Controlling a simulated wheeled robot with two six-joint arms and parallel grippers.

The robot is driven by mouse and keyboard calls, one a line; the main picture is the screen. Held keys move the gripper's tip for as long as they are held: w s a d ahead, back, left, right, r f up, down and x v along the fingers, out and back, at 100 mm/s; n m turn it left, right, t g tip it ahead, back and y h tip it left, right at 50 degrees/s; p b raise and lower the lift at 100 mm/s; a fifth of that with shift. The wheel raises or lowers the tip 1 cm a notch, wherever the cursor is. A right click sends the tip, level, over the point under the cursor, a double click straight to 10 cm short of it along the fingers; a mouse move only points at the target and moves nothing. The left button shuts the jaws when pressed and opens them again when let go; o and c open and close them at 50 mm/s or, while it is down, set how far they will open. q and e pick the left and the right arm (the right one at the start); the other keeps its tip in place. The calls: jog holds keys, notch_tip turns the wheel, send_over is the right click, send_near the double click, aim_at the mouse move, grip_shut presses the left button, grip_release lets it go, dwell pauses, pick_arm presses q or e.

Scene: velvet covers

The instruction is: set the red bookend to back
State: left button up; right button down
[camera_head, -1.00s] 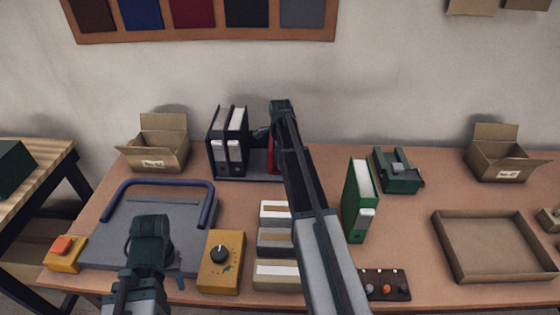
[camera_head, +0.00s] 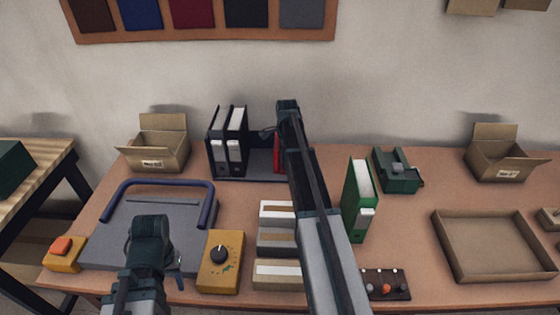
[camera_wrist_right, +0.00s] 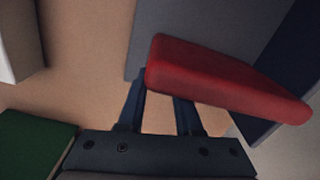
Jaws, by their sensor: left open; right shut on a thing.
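The red bookend (camera_head: 278,155) shows as a narrow upright strip in the head view, partly hidden behind my right arm. It stands over the right part of the dark file rack (camera_head: 262,164). In the right wrist view the red bookend (camera_wrist_right: 225,82) lies across the fingertips of my right gripper (camera_wrist_right: 161,90), which is shut on it. In the head view the right gripper (camera_head: 268,132) is small and mostly hidden by its own wrist. Black binders (camera_head: 227,145) stand upright at the rack's left end. My left gripper (camera_head: 174,262) is open and empty over the grey guillotine board.
A green binder (camera_head: 358,200) stands right of my right arm, with a green device (camera_head: 397,170) behind it. Label boxes (camera_head: 278,240) and a yellow dial box (camera_head: 220,262) lie in front. An empty tray (camera_head: 490,275) is at right. Open cartons (camera_head: 157,150) stand near the wall.

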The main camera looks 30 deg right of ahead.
jog(key=shift+s+d, duration=0.55)
jog(key=shift+d, duration=0.3)
jog(key=c, duration=0.6)
grip_release()
pick_arm(q)
jog(key=shift+r, duration=0.1)
pick_arm(e)
jog(key=shift+r, duration=0.1)
pick_arm(q)
jog(key=shift+r+p, duration=0.45)
jog(key=shift+p, duration=0.1)
pick_arm(e)
jog(key=shift+r, duration=0.45)
pick_arm(q)
notch_tip(320, 180, up, 13)
jog(key=p, duration=1.2)
jog(key=shift+f+p, duration=0.15)
jog(key=shift+p, duration=0.2)
pick_arm(e)
notch_tip(320, 180, up, 13)
jog(key=shift+f, duration=0.1)
